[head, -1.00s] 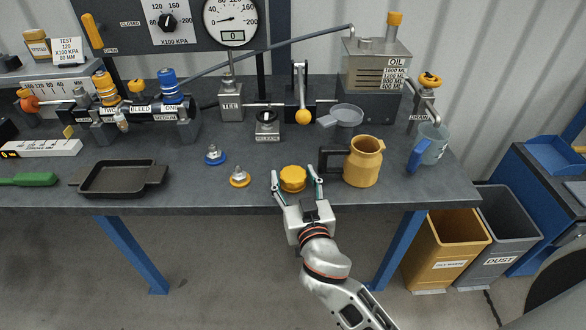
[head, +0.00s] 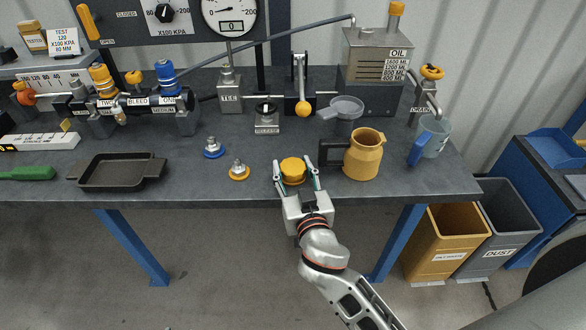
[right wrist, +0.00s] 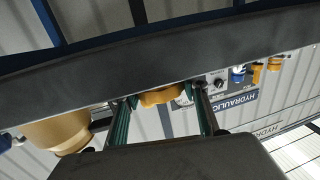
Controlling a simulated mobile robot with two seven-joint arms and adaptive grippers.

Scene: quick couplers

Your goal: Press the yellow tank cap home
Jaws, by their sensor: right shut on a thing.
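The yellow cap (head: 293,170) is a round, knurled-looking piece near the front edge of the bench. My right gripper (head: 296,176) reaches in from the front and is shut on it, with one finger on each side. In the right wrist view the cap (right wrist: 160,97) shows between the two fingers (right wrist: 165,108). Whether the cap touches the bench is hard to tell. The oil tank (head: 377,58) stands at the back right, with an orange-topped fitting (head: 396,9) on its top. My left gripper is not in view.
A yellow mug (head: 364,156) stands close right of the gripper. Two small couplers, blue-ringed (head: 213,149) and yellow-ringed (head: 238,171), stand to its left. A grey funnel (head: 346,107) and a clear jug (head: 431,138) are near the tank. A black tray (head: 118,171) lies left.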

